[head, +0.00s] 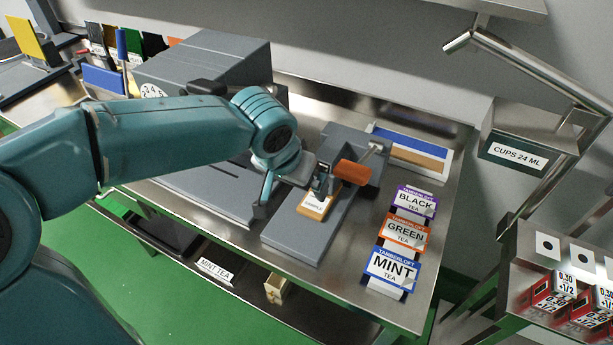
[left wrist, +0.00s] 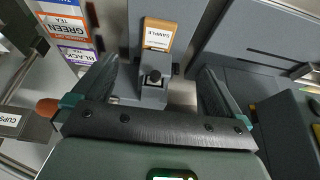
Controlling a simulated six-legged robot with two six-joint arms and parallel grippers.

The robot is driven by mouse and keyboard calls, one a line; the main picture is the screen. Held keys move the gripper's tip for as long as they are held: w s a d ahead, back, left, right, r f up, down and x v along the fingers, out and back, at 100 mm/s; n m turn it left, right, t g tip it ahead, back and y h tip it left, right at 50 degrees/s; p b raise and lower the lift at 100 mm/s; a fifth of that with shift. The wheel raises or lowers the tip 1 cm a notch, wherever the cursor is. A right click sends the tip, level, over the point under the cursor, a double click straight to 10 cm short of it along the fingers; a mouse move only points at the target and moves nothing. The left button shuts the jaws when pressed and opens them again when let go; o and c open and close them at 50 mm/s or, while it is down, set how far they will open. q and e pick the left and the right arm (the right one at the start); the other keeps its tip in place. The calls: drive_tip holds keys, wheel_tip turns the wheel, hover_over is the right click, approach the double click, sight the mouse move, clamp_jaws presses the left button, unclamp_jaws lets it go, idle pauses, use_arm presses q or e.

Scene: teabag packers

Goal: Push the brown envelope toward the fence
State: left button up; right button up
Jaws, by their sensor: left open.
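The brown envelope (head: 315,206), labelled SAMPLE, lies flat on the grey bed of a small press (head: 296,232); it also shows in the left wrist view (left wrist: 157,36). A dark metal head (left wrist: 153,82) of the press stands against the envelope's end. An orange handle (head: 351,172) sticks out beside that head. My left gripper (head: 292,186) is open over the press, its fingers apart on either side of the head in the left wrist view (left wrist: 158,72). Nothing is held between them. I cannot tell which part is the fence. My right gripper is in neither view.
Tea packs labelled BLACK (head: 415,202), GREEN (head: 406,234) and MINT (head: 393,268) stand right of the press. A large grey machine (head: 205,68) is behind my left arm. A CUPS box (head: 515,155) hangs at the right. The steel table's front edge is close.

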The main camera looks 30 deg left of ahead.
use_arm(q)
approach(312, 209)
drive_tip(key=x, duration=0.8)
idle(0.4)
drive_tip(key=shift+w+a, duration=0.1)
drive_tip(key=shift+c, duration=0.3)
drive_tip(key=c, duration=1)
drive_tip(key=o, duration=1.1)
drive_tip(key=shift+c, duration=0.2)
drive_tip(key=shift+r, duration=0.1)
